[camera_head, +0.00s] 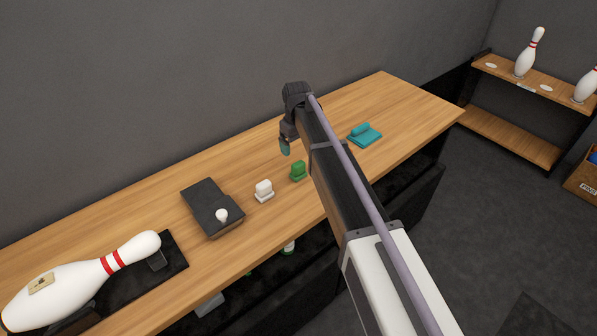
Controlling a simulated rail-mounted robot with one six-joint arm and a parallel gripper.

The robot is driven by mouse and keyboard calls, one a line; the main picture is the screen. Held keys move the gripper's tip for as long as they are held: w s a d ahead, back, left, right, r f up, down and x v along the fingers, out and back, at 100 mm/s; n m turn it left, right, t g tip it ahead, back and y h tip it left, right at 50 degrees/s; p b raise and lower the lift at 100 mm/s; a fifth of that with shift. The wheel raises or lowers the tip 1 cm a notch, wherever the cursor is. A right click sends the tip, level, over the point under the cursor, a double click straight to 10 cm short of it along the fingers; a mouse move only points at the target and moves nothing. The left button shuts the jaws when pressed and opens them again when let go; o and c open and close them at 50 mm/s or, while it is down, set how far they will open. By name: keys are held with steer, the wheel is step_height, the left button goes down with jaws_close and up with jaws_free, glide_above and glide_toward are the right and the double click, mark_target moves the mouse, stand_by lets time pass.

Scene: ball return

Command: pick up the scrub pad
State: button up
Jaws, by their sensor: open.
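A small green block with a raised top, which looks like the scrub pad (299,172), sits on the wooden counter (390,95) near its front edge, left of my forearm. My gripper (286,144) hangs over the counter, behind and slightly left of the green pad in the picture. It is open, with a teal-green patch at its tip. Its fingers are seen partly end-on, and I cannot tell its exact height. The green pad stands apart from the gripper.
A white block (264,190) stands left of the pad. A dark box with a white knob (212,208) and a lying bowling pin (75,285) are farther left. A folded teal cloth (365,136) lies right of my arm. The counter's far right is clear.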

mark_target(297, 162)
steer(key=shift+s+d+f, duration=0.1)
steer(key=shift+s, duration=0.1)
step_height(297, 162, down, 5)
steer(key=b, duration=0.5)
steer(key=f+b, duration=0.6)
steer(key=shift+s, duration=0.2)
steer(key=shift+r, duration=0.25)
steer(key=c, duration=1.1)
steer(key=shift+r, duration=0.15)
step_height(297, 162, up, 10)
steer(key=p, duration=1)
steer(key=shift+p, duration=0.3)
